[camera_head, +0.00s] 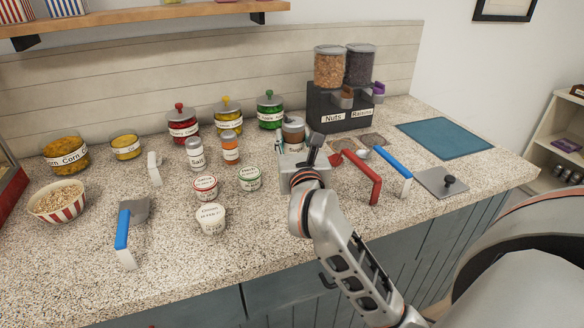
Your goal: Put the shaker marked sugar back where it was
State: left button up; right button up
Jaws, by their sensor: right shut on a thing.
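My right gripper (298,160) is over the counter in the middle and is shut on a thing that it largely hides. A narrow pale edge with a teal mark (278,144) shows at its left side and looks like part of a shaker; no label can be read there. A shaker marked Salt (196,156) stands upright to the left, beside a shaker with an orange band (231,149). I cannot make out the word sugar anywhere. My left gripper is not in view.
Lidded jars in red (183,128), yellow (228,120) and green (270,112) stand along the wall. A brown jar (293,131) is just behind my gripper. Small tubs (211,219) stand in front. Red (371,181) and blue (393,172) handles lie right.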

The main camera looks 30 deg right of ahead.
jog(key=shift+f, duration=0.8)
notch_tip(320, 180, down, 5)
jog(key=shift+f+b, duration=0.1)
jog(key=shift+b, duration=0.8)
jog(key=shift+f, duration=0.35)
jog(key=o, duration=1.2)
jog(key=shift+c, duration=0.2)
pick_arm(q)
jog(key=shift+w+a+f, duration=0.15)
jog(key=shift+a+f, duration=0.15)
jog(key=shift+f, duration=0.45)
